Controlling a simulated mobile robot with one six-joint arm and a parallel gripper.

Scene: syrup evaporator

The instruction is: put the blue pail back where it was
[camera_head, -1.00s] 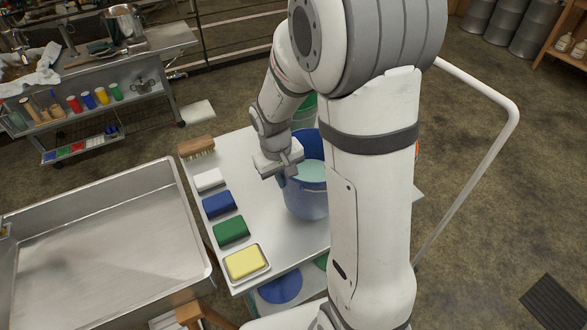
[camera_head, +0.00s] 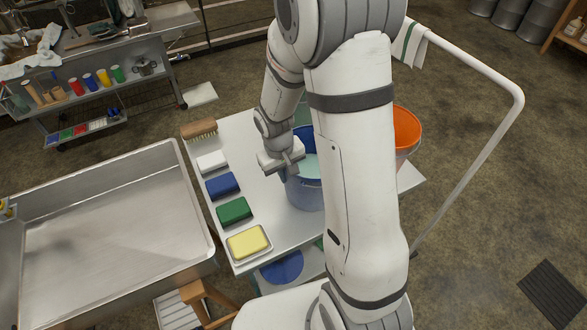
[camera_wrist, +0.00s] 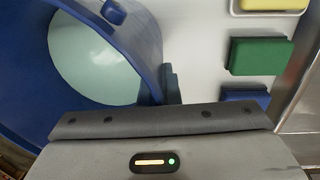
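The blue pail (camera_head: 304,193), with pale liquid in it, is over the white table (camera_head: 262,182), partly hidden behind my arm. It looks upright; I cannot tell whether its base touches the table top. My gripper (camera_head: 295,164) is at the left side of its rim and appears shut on it. In the wrist view the pail (camera_wrist: 150,40) fills the upper left, with its pale contents inside. A dark finger (camera_wrist: 172,85) lies against the outside of its wall; the other finger is not clear.
A brush (camera_head: 199,129), a white block (camera_head: 212,161), blue (camera_head: 222,185) and green (camera_head: 234,209) blocks and a yellow sponge on a tray (camera_head: 249,243) line the table's left edge. An orange bucket (camera_head: 407,130) stands behind my arm. A steel pan (camera_head: 110,235) is left.

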